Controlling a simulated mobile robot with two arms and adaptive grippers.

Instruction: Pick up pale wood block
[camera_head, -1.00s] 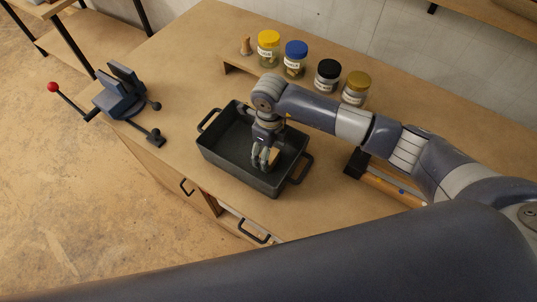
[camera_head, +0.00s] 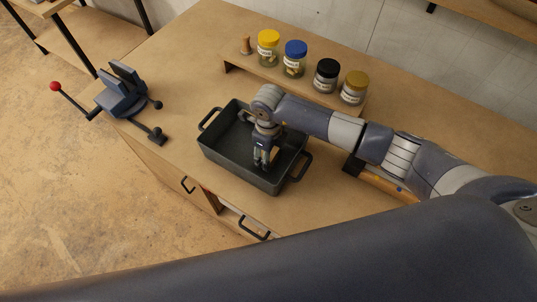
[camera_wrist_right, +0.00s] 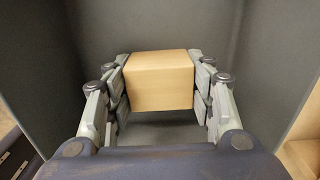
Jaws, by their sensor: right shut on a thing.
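The pale wood block (camera_wrist_right: 160,80) is between the fingers of my right gripper (camera_wrist_right: 161,88) in the right wrist view, with finger pads touching both sides. In the head view my right gripper (camera_head: 264,158) points down inside the dark tray (camera_head: 222,160), and a small part of the block (camera_head: 274,155) shows beside the fingers. I cannot tell whether the block is clear of the tray floor. My left gripper is not in view; a large dark arm part of mine crosses the bottom of the head view.
The tray's walls surround the right gripper closely. A vise (camera_head: 122,95) sits at the left table edge.

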